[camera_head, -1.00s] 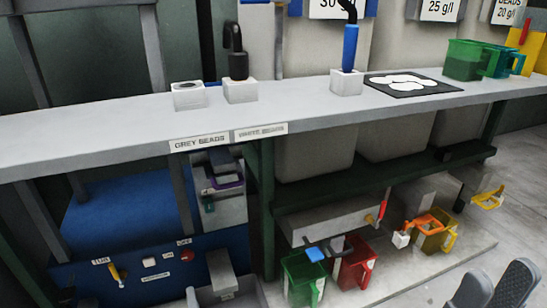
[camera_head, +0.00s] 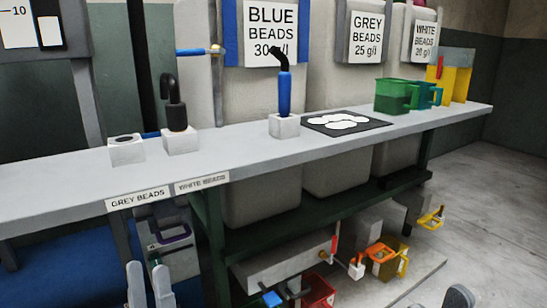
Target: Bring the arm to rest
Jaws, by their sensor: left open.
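My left gripper (camera_head: 150,283) shows at the bottom left of the head view. Its two pale grey fingers point up with a narrow gap between them. It is open and I see nothing between the fingers. It appears in front of the blue machine and below the bench. Part of my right gripper (camera_head: 455,297) shows at the bottom right edge as a grey rounded tip. The rest of it is cut off by the frame, so its opening cannot be judged. The arms themselves are hardly in view.
A long grey bench (camera_head: 70,187) crosses the view. Floor (camera_head: 480,210) at right is clear.

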